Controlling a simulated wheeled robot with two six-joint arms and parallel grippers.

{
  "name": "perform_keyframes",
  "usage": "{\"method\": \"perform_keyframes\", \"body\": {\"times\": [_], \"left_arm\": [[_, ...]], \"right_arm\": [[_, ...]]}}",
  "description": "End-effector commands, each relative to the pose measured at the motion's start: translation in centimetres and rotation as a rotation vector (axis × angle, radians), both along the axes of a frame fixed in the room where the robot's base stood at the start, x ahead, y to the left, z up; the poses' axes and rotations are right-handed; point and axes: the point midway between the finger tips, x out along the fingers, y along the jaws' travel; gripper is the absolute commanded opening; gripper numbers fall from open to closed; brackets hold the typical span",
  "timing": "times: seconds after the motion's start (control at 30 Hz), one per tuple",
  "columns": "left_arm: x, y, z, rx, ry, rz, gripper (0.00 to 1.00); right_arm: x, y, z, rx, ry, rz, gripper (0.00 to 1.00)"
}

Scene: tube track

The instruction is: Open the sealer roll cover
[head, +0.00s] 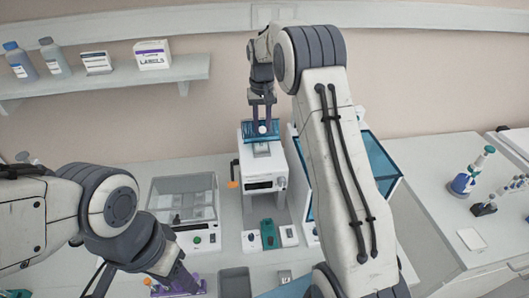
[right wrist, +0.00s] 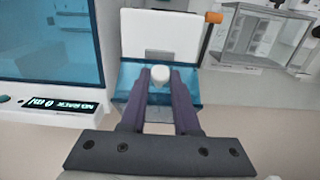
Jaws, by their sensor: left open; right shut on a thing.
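The sealer (head: 262,171) is a white machine at the middle back of the bench. Its roll cover (head: 249,128) is translucent blue and sits at the top of the machine, with a white knob in front. My right gripper (head: 263,121) reaches down over it. In the right wrist view its two fingers (right wrist: 161,76) are closed around the white knob (right wrist: 160,73), with the blue cover (right wrist: 187,82) behind. How far the cover is tilted is hard to tell. My left gripper (head: 186,280) is open, low at the front left, away from the sealer.
A clear-lidded device (head: 183,196) stands left of the sealer. A blue-windowed cabinet (head: 377,165) stands close on its right, partly behind my right arm. An orange-tipped part (right wrist: 214,17) sticks out from the sealer's side. A grey bin (head: 235,282) is at the front.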

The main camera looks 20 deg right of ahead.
Motion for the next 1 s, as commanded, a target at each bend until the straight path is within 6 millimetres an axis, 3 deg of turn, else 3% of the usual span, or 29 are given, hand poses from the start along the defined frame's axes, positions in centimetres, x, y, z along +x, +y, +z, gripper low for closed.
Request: {"method": "perform_keyframes", "body": {"times": [0.27, 0.6, 1.0], "left_arm": [[0.0, 0.0, -0.1, 0.000, 0.000, 0.000, 0.50], [0.0, 0.0, -0.1, 0.000, 0.000, 0.000, 0.50], [0.0, 0.0, -0.1, 0.000, 0.000, 0.000, 0.50]], "right_arm": [[0.4, -0.1, 0.2, -0.001, -0.004, 0.000, 0.00], [2.4, -0.6, 1.8, 0.000, -0.005, 0.000, 0.00], [2.7, -0.7, 2.0, 0.000, -0.004, 0.000, 0.00]]}}
